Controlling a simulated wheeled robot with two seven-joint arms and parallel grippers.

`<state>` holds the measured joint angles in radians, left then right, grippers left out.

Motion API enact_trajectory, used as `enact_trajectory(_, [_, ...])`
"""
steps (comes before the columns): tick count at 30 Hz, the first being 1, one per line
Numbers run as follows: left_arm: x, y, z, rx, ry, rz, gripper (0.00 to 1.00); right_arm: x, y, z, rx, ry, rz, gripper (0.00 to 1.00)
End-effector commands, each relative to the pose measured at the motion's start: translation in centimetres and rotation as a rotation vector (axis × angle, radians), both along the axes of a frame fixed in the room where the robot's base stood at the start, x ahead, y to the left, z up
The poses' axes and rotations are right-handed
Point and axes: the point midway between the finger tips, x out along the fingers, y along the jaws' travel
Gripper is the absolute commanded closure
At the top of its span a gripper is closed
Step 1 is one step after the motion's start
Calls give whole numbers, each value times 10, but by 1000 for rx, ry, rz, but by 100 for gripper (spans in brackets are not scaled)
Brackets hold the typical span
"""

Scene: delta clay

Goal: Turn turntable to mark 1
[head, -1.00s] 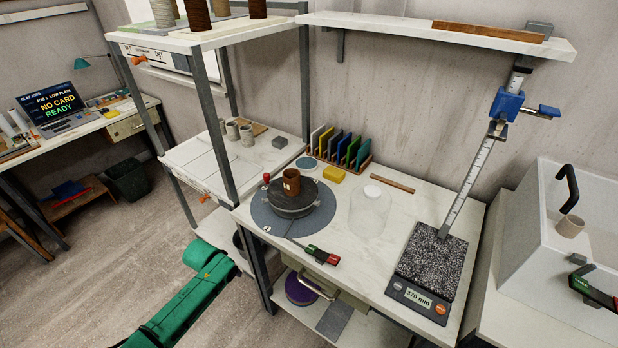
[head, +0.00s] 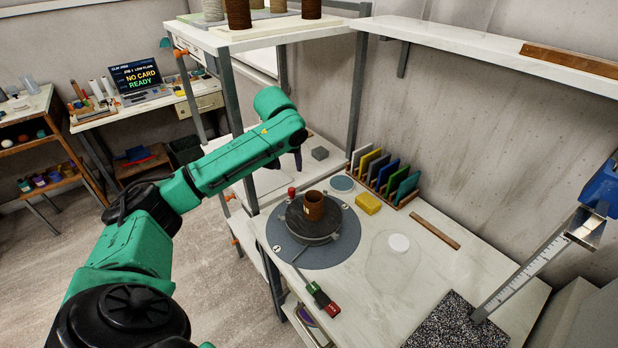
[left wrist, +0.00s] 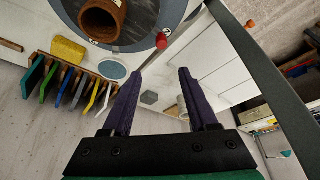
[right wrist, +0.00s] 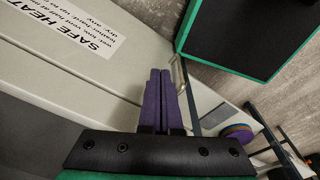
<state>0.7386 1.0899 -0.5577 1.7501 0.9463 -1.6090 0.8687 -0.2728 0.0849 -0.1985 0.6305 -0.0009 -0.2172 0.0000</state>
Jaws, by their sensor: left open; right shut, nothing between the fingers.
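The turntable (head: 312,222) is a dark round wheel on a grey disc base (head: 338,253) on the white bench. A brown clay cup (head: 314,205) stands on the wheel. A red knob (head: 291,192) shows at the wheel's left rear side. A white mark reading 1 (head: 276,248) is at the disc's front left; another round mark is at its right. In the left wrist view, my left gripper (left wrist: 158,85) is open and empty, with the red knob (left wrist: 162,41) just beyond its fingertips, apart from them. My right gripper (right wrist: 159,75) is shut and empty beside a pale box with lettering.
A red-and-green handled tool (head: 323,299) lies in front of the turntable. A shelf post (head: 235,125) stands close to my left arm.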

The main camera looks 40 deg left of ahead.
Motion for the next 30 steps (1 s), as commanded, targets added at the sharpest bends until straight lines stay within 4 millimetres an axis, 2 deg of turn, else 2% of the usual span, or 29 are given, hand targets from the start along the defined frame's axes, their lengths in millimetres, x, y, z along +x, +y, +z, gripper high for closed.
enact_trajectory(2, [1,2,-3,-2,2,7,41,0,3,1,4,0,-2,100])
enact_trajectory(5, [6,4,-17,-4,4,7,41,-14,6,4,8,22,-3,100])
enact_trajectory(9, [17,11,-50,-2,6,6,41,-41,5,10,4,66,-5,100])
enact_trajectory(11, [23,13,-65,-5,4,7,41,-46,4,12,4,73,-4,100])
enact_trajectory(14, [32,18,-91,-4,4,5,41,-44,5,16,4,71,-4,100])
enact_trajectory(18, [41,23,-120,-3,2,5,41,-24,6,17,7,38,-2,100])
enact_trajectory(22, [46,26,-132,-1,0,2,41,-13,6,18,8,19,-1,100])
enact_trajectory(29, [46,26,-135,1,0,1,41,-23,2,18,2,36,0,100])
enact_trajectory(30, [46,26,-135,1,0,1,45,-26,2,17,1,40,0,100])
